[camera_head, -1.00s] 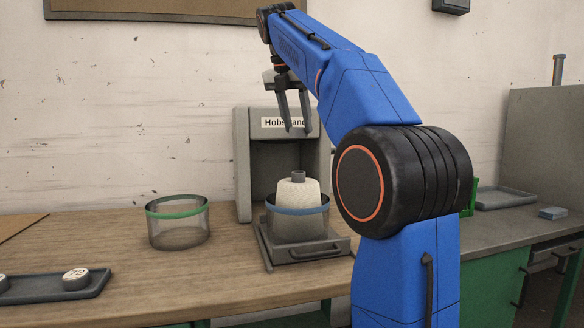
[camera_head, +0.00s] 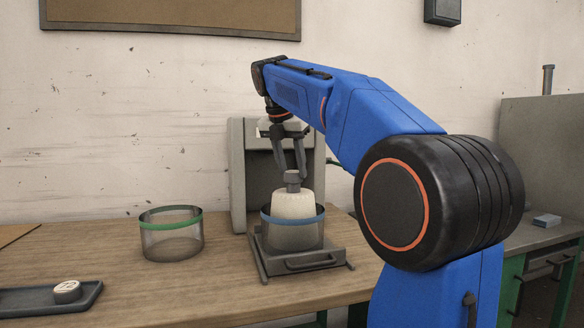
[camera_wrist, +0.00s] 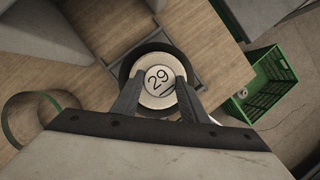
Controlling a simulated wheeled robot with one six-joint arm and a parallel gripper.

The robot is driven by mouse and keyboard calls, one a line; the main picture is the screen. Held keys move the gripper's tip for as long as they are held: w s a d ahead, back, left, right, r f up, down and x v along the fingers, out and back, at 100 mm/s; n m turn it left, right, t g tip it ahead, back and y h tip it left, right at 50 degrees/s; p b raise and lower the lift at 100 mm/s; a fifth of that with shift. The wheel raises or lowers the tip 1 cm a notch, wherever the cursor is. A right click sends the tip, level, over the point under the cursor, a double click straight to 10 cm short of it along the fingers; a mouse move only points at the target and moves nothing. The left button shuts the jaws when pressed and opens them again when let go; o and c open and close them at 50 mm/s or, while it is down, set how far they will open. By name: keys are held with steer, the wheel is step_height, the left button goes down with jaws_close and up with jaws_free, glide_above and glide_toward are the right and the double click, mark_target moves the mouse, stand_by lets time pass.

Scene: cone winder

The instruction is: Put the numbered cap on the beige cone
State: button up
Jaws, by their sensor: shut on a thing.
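The beige cone (camera_head: 292,206) stands upright in a clear can with a blue rim (camera_head: 293,236), on a grey slide-out platform. My gripper (camera_head: 291,170) points down just above the cone's top. It is shut on the numbered cap (camera_head: 293,177), which has dark sides. In the wrist view, the cap's pale face (camera_wrist: 158,80) reads 29 between my fingertips. The cap is right at the cone's grey tube end; I cannot tell if it is fully seated. Another cap, marked 72 (camera_head: 67,290), sits on the dark tray (camera_head: 30,304) at lower left.
A clear can with a green rim (camera_head: 171,220) stands left of the platform. The grey machine housing (camera_head: 238,175) rises close behind the cone. A green crate (camera_wrist: 262,88) shows at right in the wrist view.

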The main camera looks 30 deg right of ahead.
steer(key=shift+f, duration=0.15)
steer(key=o, duration=1.1)
steer(key=v, duration=1.2)
